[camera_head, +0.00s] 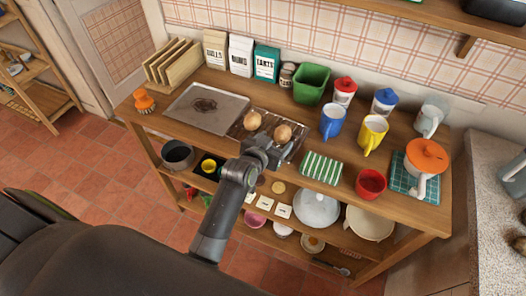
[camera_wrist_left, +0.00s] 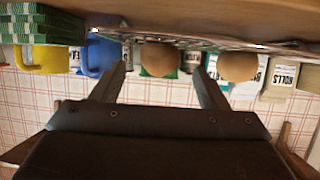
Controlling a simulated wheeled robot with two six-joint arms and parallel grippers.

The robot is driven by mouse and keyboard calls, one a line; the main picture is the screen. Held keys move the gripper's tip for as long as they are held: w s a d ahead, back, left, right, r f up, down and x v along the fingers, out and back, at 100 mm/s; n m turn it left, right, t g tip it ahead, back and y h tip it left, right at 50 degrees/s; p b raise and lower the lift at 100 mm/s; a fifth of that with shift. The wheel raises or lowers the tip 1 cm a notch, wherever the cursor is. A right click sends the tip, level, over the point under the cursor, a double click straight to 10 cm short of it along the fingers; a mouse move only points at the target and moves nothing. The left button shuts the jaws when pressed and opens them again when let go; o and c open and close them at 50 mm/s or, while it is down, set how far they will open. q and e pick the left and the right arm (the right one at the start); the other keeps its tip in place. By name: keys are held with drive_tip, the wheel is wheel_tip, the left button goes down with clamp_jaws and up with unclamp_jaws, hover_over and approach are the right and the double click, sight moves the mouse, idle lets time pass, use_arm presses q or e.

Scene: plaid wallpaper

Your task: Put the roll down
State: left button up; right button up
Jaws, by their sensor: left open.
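Two round brown rolls sit on a dark shiny rack (camera_head: 237,133) on the upper shelf: a left roll (camera_head: 252,120) and a right roll (camera_head: 283,133). My left gripper (camera_head: 266,147) is open, just in front of them at the near edge of the shelf. The left wrist view is upside down. There the right roll (camera_wrist_left: 160,60) lies between and beyond the two spread fingers (camera_wrist_left: 160,80), with no finger closed on it. The left roll (camera_wrist_left: 238,67) is outside the fingers. My right gripper does not show.
A green striped cloth (camera_head: 322,168), a blue mug (camera_head: 332,121) and a yellow mug (camera_head: 373,132) stand to the right. A green bin (camera_head: 311,84) is behind. The lower shelf holds dishes.

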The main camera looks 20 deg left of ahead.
use_arm(q)
drive_tip(key=d+v, duration=0.1)
drive_tip(key=v, duration=0.7)
drive_tip(key=shift+s+a+b, duration=0.2)
drive_tip(key=shift+a+b, duration=0.2)
drive_tip(key=shift+a, duration=0.1)
drive_tip(key=s+a+f+n+g+y, duration=0.1)
drive_tip(key=s+a+f+g, duration=0.2)
drive_tip(key=s, duration=0.6)
drive_tip(key=s+a+f+g+y, duration=0.1)
drive_tip(key=s+a+g, duration=0.35)
drive_tip(key=s, duration=0.45)
drive_tip(key=s+a+f+n+g+y, duration=0.1)
drive_tip(key=s+a+f+g, duration=0.2)
drive_tip(key=s, duration=0.5)
wheel_tip(320, 180, down, 25)
drive_tip(key=a, duration=0.3)
drive_tip(key=s+d+f+g, duration=0.1)
drive_tip(key=s+f, duration=1.4)
drive_tip(key=shift+d+f+g, duration=0.35)
drive_tip(key=shift+f, duration=0.05)
